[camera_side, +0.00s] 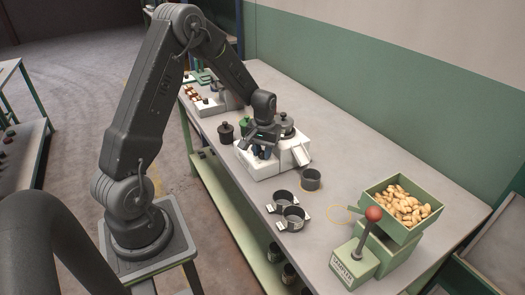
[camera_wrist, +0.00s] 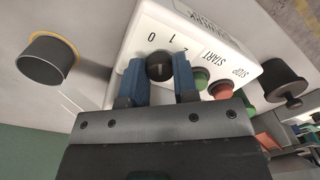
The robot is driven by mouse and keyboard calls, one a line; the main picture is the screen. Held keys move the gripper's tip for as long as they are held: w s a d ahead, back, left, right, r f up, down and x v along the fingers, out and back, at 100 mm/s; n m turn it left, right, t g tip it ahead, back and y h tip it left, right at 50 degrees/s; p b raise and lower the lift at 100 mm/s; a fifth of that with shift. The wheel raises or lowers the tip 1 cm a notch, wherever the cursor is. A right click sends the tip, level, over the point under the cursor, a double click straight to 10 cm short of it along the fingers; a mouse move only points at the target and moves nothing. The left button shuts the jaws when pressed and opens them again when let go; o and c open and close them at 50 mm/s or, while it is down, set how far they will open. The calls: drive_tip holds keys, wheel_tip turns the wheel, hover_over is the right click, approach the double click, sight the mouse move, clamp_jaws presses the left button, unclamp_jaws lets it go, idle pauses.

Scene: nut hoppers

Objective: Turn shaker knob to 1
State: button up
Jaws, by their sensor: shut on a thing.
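The white shaker box (camera_wrist: 145,25) has a black knob (camera_wrist: 158,66) on its front panel, with the marks 0, 1 and 2 beside it, seen upside down in the wrist view. My gripper (camera_wrist: 159,78) has its two blue fingers on either side of the knob and is shut on it. I cannot tell for sure which mark the knob points to. In the side view my gripper (camera_side: 264,152) is down at the front of the white shaker box (camera_side: 262,171), and the knob is hidden there.
A green START button (camera_wrist: 201,78) and a red STOP button (camera_wrist: 221,90) sit close beside one finger.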

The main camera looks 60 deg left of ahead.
drive_tip(key=shift+c, duration=1.2)
drive_tip(key=shift+m, duration=2.9)
drive_tip(key=o, duration=0.9)
drive_tip(key=shift+o, duration=0.2)
drive_tip(key=shift+r, duration=0.15)
